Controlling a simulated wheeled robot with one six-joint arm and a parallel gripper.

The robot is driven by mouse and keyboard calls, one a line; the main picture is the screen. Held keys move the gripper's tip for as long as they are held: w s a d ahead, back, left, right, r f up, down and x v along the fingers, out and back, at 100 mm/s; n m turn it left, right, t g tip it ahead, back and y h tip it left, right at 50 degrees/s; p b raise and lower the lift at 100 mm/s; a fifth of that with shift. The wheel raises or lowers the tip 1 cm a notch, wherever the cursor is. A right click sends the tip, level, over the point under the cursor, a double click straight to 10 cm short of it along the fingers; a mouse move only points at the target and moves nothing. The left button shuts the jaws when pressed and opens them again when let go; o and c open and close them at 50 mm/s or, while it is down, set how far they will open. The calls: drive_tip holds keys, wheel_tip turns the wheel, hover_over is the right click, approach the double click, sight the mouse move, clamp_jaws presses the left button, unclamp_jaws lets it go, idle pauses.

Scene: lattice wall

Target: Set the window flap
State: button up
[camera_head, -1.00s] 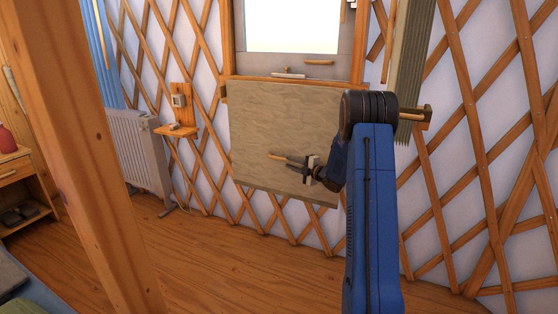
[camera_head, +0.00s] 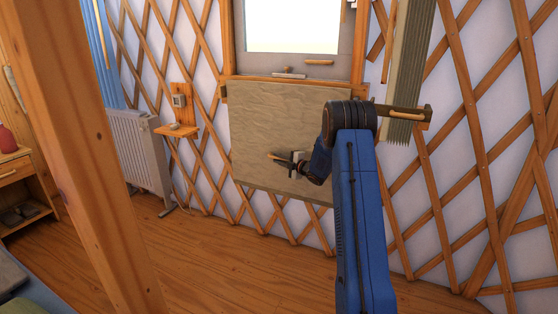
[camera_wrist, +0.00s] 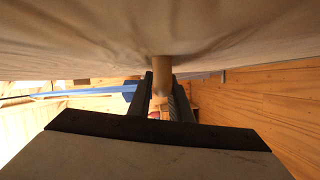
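The window flap (camera_head: 275,110) is a beige cloth panel hanging flat below the bright window (camera_head: 292,25). A wooden toggle or handle sits low on its face, mostly covered by my gripper in the head view. In the wrist view the handle's round wooden post (camera_wrist: 162,70) comes down from the cloth (camera_wrist: 90,35). My gripper (camera_head: 281,159) is at this handle, close to the cloth. In the wrist view its two fingers (camera_wrist: 162,95) stand either side of the post. Whether both fingers press on it is not clear.
A wooden bracket (camera_head: 415,112) and a grey-green pleated curtain (camera_head: 405,65) are right of the flap. A small wooden shelf (camera_head: 176,131) and a white radiator (camera_head: 137,148) stand left. A thick post (camera_head: 85,130) crosses the left side. The floor below is clear.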

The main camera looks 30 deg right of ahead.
clamp_jaws()
wheel_tip(320, 180, up, 58)
drive_tip(key=shift+s+r, duration=0.1)
drive_tip(key=shift+r, duration=0.05)
drive_tip(key=shift+o, duration=1.3)
unclamp_jaws()
drive_tip(key=v, duration=1.7)
